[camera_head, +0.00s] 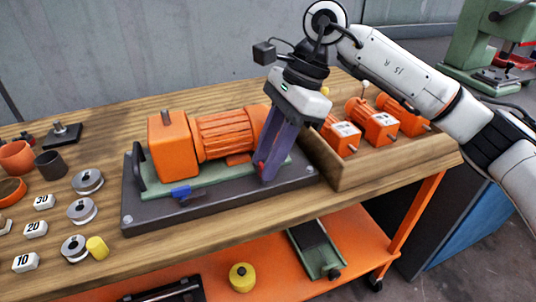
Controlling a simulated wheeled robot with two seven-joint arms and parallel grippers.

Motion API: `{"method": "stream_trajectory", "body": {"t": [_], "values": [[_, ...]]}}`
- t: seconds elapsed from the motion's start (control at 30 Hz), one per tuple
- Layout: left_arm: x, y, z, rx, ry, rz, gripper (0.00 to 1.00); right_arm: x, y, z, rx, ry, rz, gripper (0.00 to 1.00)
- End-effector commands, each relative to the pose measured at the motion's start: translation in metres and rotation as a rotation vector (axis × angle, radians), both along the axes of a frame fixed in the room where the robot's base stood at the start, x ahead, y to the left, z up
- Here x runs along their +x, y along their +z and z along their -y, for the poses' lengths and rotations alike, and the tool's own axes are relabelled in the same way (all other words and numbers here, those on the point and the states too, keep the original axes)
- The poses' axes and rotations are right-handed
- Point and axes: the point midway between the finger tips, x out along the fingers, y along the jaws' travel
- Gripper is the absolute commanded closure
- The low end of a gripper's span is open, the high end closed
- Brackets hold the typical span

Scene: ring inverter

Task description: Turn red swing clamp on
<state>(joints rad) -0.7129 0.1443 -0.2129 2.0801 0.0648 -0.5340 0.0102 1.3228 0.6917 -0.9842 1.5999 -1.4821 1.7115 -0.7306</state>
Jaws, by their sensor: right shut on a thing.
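The red swing clamp (259,166) shows only as a small red piece at the right end of the dark fixture plate (160,217); most of it is hidden behind the fingers. My right gripper (268,176) reaches down from above with its long purple-grey fingers and is shut on the red swing clamp. An orange motor (222,136) lies on a green bed on the plate, just left of the fingers. A blue clamp (182,192) sits at the front of the bed. My left gripper is not in view.
A wooden box (350,179) with several orange motors stands close to the right of the plate. Weights, number blocks and cups are at the left of the wooden table (125,262). An orange shelf (290,284) below holds a yellow weight (242,277) and a green tool.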

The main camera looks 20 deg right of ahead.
Motion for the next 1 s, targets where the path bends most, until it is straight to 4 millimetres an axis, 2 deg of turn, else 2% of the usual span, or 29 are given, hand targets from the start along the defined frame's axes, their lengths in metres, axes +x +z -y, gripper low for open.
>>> {"method": "stream_trajectory", "body": {"t": [0.07, 0.1, 0.2, 0.57, 0.77, 1.0], "values": [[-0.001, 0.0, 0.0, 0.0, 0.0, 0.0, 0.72, 0.0, 0.001, 0.0, 0.001, 0.001, 0.003, 0.96], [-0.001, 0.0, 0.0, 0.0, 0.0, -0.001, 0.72, 0.0, 0.001, 0.0, 0.001, 0.001, 0.003, 0.68], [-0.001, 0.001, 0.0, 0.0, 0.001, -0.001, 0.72, 0.0, 0.001, 0.0, 0.001, 0.001, 0.003, 0.55], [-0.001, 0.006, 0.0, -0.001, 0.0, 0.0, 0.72, 0.001, 0.007, 0.002, 0.0, -0.002, 0.002, 0.55], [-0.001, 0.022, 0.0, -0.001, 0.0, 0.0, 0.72, 0.0, 0.03, 0.011, 0.001, -0.003, 0.003, 0.55], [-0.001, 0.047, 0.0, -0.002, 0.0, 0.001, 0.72, 0.0, 0.066, 0.027, 0.001, -0.005, 0.003, 0.55]]}}
